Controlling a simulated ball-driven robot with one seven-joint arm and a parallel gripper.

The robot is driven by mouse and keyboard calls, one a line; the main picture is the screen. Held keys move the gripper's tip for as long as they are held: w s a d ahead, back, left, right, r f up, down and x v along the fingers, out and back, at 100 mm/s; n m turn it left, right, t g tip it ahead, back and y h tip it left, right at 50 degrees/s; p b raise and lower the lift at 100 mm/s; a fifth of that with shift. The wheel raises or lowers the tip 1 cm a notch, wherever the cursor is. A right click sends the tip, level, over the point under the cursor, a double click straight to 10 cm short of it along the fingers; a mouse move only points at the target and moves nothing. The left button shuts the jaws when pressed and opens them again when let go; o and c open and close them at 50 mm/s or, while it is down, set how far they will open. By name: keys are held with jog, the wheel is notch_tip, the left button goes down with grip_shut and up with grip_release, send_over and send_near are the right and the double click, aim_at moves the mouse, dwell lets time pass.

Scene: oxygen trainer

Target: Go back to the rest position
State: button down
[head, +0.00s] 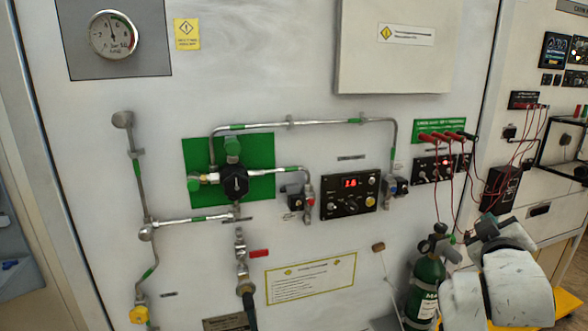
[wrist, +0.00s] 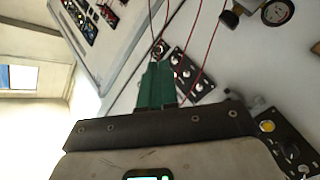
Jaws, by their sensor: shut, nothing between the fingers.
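My gripper (wrist: 157,72) shows in the wrist view as two green fingers pressed together, with nothing between them. The fingers point toward the trainer panel (wrist: 135,95), where a black socket strip (wrist: 187,72) with red leads lies beyond the tips. I cannot tell the gap between the tips and the panel. In the head view my pale arm rises at the lower right, in front of the panel and beside a green gas cylinder (head: 427,280). The fingers cannot be made out clearly there.
Red leads (head: 440,137) hang from plugs near my arm. Metal pipes, a black regulator (head: 235,182) and a red display unit (head: 350,195) are fixed to the panel. Another instrument cabinet (head: 545,150) stands at the right. The space before the panel's left half looks clear.

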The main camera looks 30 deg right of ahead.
jog(key=a+f+g+y, duration=0.1)
jog(key=a+f+y, duration=0.4)
jog(key=a+f, duration=0.55)
jog(key=a+f+g+y, duration=0.1)
jog(key=a+f+y, duration=0.45)
jog(key=f, duration=0.75)
jog(key=s+a+f+n+g+y, duration=0.1)
jog(key=s+a+f+g+y, duration=0.3)
jog(key=s+a+f, duration=0.9)
jog(key=s+a+g, duration=0.2)
jog(key=s+a, duration=0.1)
jog(key=s, duration=0.1)
jog(key=shift+f+g, duration=0.4)
jog(key=shift+w, duration=0.1)
